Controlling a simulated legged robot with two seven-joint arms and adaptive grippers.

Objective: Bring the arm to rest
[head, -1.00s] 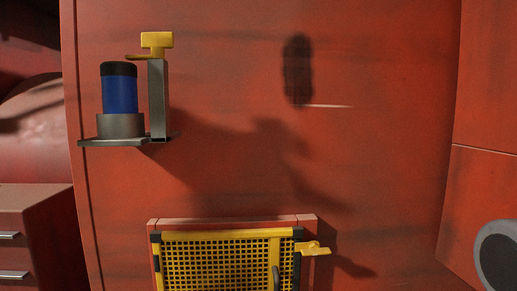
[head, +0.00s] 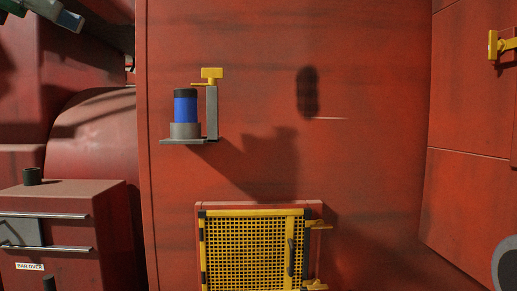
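A dark and greenish part, which looks like my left gripper (head: 56,13), shows at the top left corner of the head view. It is cut off by the top edge, so I cannot tell whether its fingers are open or shut. It touches nothing that I can make out, and I see nothing held in it.
A blue cylinder with a black cap (head: 185,106) stands in a grey cup on a wall bracket (head: 212,115) with a yellow clamp (head: 212,73). Below is a closed yellow mesh door (head: 245,250) with yellow latches. A red cabinet (head: 75,205) stands left.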

